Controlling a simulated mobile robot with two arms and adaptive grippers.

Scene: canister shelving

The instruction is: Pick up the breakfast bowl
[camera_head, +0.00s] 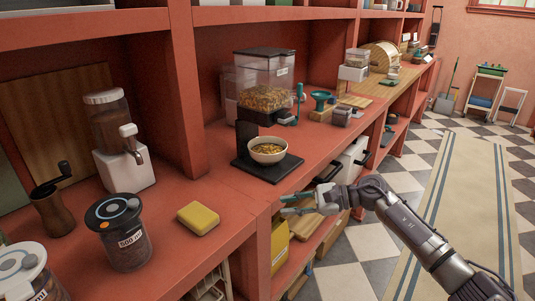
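The breakfast bowl (268,151) is a white bowl with food in it. It stands upright on the black base (252,168) of a cereal dispenser (262,80), below its clear hopper. My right gripper (282,205) comes in from the lower right, in front of the shelf edge. Its teal fingers are apart with nothing between them. It is apart from the bowl, below it and a little to its right. My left gripper is not in view.
A yellow block (198,218), a jar with a dark lid (120,232) and a hand grinder (53,208) stand left on the red shelf. A wooden upright (181,85) divides it. A teal funnel (321,101) stands right of the dispenser.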

